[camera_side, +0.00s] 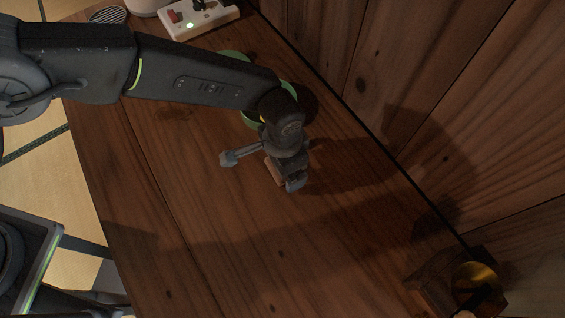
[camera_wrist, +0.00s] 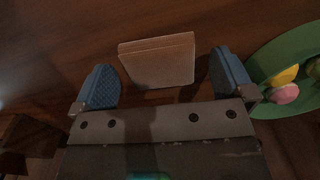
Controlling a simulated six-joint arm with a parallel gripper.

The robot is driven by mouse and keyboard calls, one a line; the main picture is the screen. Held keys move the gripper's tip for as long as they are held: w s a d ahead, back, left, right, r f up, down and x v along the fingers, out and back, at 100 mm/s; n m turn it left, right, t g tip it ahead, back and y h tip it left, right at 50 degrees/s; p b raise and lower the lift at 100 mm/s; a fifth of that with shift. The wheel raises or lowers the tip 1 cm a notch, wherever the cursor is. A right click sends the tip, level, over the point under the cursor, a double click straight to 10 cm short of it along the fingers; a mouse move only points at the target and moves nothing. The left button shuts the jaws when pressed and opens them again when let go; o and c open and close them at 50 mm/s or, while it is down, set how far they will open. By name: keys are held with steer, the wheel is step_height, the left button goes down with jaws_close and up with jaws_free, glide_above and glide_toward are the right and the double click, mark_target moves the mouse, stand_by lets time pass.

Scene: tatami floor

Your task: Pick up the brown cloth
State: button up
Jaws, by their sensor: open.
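The brown cloth (camera_wrist: 158,62) is a small folded, light brown rectangle lying on the wooden table. In the wrist view it lies ahead of and between the two blue fingers, with a gap on each side. My gripper (camera_wrist: 170,80) is open and empty. In the side view my gripper (camera_side: 262,172) is low over the table, and only a small part of the cloth (camera_side: 274,169) shows beside it; the rest is hidden behind the gripper.
A green plate (camera_side: 246,119) is partly hidden behind my arm; in the wrist view the plate (camera_wrist: 262,66) holds pink and yellow pieces. A white power strip (camera_side: 197,20) lies at the back. A wooden wall (camera_side: 400,80) borders the table. The table's front middle is clear.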

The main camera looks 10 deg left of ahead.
steer(key=shift+c, duration=0.4)
steer(key=c, duration=0.8)
steer(key=shift+c, duration=0.2)
steer(key=shift+r, duration=0.1)
steer(key=shift+r, duration=0.55)
step_height(320, 180, up, 3)
steer(key=shift+f, duration=0.15)
steer(key=w+a+r, duration=0.4)
steer(key=a+r, duration=0.3)
steer(key=a, duration=0.3)
steer(key=shift+w+a, duration=0.25)
steer(key=shift+a, duration=0.15)
